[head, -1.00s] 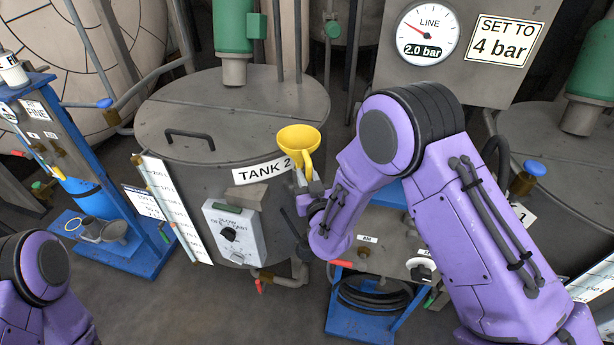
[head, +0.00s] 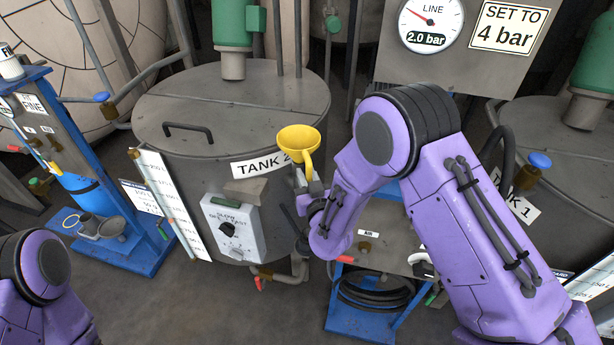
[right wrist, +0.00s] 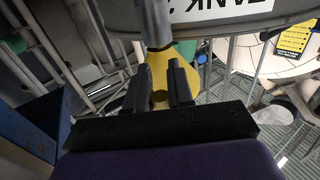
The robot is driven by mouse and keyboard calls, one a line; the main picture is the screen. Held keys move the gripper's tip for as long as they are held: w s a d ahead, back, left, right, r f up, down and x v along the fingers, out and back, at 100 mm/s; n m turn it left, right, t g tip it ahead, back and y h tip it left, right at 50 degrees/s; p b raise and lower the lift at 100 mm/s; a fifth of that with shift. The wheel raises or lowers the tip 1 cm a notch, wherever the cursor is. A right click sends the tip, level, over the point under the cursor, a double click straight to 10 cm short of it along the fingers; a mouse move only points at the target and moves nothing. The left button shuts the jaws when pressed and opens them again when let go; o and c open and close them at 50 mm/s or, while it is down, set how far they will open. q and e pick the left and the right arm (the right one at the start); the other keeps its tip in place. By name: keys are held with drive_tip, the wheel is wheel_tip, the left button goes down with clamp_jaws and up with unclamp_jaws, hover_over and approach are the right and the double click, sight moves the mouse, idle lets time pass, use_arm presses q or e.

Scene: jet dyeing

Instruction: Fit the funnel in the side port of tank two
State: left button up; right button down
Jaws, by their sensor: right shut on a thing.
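The yellow funnel (head: 298,138) stands mouth up at the right side of tank two (head: 160,125), beside its TANK 2 label (head: 260,164). My right gripper (head: 307,180) is shut on the funnel by its handle. In the right wrist view the fingers (right wrist: 160,90) lie against the yellow funnel (right wrist: 157,68), and a grey cylinder (right wrist: 153,22) meets it. The funnel's lower end is hidden in the head view, so I cannot tell whether it is inside the side port. My left gripper is out of view.
A grey control box (head: 232,228) and a white level scale (head: 166,205) are on the front of tank two. A blue stand with a coiled hose (head: 372,292) is below my right arm. The line gauge (head: 431,24) is behind. Tank one (head: 560,135) is at right.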

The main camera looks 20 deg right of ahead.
drive_tip(key=shift+f, duration=0.35)
drive_tip(key=c, duration=0.9)
unclamp_jaws()
drive_tip(key=s+b, duration=0.3)
drive_tip(key=s, duration=0.7)
drive_tip(key=shift+s+a, duration=0.25)
drive_tip(key=shift+a, duration=0.1)
